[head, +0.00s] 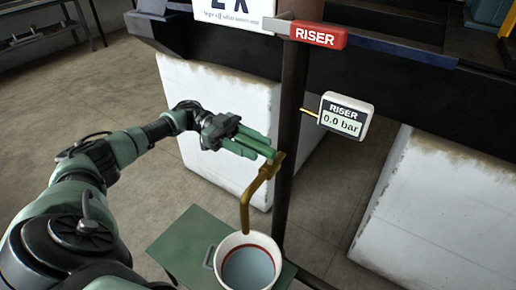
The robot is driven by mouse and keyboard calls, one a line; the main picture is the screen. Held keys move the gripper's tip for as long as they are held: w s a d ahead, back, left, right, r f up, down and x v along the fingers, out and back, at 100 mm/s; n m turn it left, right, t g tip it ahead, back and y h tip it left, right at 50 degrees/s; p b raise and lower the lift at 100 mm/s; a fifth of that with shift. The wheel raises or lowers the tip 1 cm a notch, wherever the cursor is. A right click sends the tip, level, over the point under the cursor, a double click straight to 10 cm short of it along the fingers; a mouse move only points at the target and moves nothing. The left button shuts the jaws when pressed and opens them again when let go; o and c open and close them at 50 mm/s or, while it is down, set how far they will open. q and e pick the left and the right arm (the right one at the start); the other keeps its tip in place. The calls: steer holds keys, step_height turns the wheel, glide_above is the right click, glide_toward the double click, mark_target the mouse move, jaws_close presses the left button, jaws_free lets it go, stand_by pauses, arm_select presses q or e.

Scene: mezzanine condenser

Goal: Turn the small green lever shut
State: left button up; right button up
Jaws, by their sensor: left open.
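A brass tap (262,178) comes off the dark vertical riser pipe (292,95), its spout bent down over a bucket. My left gripper (268,153) reaches in from the left, its green fingers right at the top of the tap, close to the pipe. The left gripper is open. I cannot make out the small green lever apart from the green fingers; it may be hidden by them. Whether the fingers touch the tap I cannot tell. My right gripper is not in view.
A white bucket (218,275) with a red band holds water under the spout, on a green stand (178,240). A gauge (346,115) on the pipe reads 0.0 bar. A red RISER tag (318,35) sits above. White blocks (440,205) stand behind and right.

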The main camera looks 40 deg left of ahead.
mark_target(236, 138)
arm_select(q)
steer(key=a+b, duration=0.2)
steer(key=a, duration=0.3)
steer(key=shift+a+f, duration=0.15)
steer(key=shift+a, duration=0.6)
